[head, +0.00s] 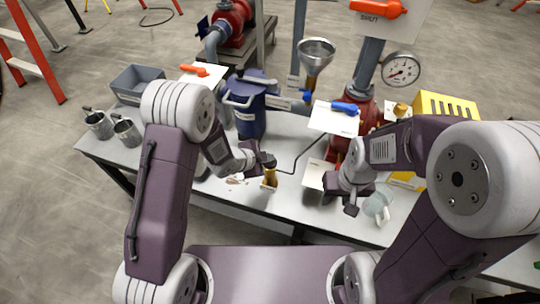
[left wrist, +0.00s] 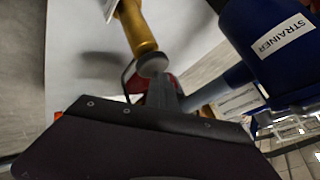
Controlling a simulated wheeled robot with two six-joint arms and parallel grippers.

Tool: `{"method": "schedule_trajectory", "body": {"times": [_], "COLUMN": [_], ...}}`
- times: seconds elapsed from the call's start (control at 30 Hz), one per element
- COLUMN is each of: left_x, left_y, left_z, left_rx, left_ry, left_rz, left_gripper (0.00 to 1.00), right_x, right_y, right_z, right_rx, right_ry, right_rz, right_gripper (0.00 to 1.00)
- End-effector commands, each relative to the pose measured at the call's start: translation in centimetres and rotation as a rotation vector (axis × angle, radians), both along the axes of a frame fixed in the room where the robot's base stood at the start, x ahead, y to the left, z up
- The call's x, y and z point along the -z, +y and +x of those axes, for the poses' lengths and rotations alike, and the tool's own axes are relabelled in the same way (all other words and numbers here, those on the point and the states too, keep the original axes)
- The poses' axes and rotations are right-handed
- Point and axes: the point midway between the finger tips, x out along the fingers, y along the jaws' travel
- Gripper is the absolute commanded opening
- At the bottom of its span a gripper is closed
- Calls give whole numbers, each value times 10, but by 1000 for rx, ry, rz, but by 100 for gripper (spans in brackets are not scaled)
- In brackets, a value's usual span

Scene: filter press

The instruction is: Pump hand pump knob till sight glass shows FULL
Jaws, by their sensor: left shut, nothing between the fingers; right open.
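The hand pump is a brass cylinder (head: 270,177) standing on the grey table, partly hidden by my left gripper in the head view. In the left wrist view its brass body (left wrist: 136,28) ends in a round grey knob (left wrist: 152,64). My left gripper (head: 267,160) is shut and empty, right at the knob; the wrist view shows its closed fingers (left wrist: 163,95) close by the knob, and I cannot tell whether they touch. My right gripper (head: 352,198) is open and empty over the table to the right. I cannot make out a sight glass or its reading.
A blue strainer (head: 248,118) stands behind the left gripper, close beside it in the wrist view (left wrist: 275,60). Behind are a funnel (head: 317,52), a blue-handled valve (head: 345,107) and a dial gauge (head: 401,69). A clear object (head: 378,205) lies by the right gripper. Metal cups (head: 126,133) stand left.

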Motion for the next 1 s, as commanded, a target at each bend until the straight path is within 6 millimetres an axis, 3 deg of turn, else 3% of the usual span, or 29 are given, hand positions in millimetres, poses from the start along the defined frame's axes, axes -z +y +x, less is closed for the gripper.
{"method": "schedule_trajectory", "body": {"times": [0.7, 1.0], "left_x": [-44, -45], "left_y": [0, 0], "left_z": [0, 0], "left_rx": [1, 1], "left_ry": [2, 1], "left_rz": [1, 0], "left_gripper": [0, 0], "right_x": [-38, -38], "right_y": [0, 0], "right_z": [0, 0], "right_rx": [0, 0], "right_ry": [0, 0], "right_rz": [0, 0], "right_gripper": [42, 42]}}
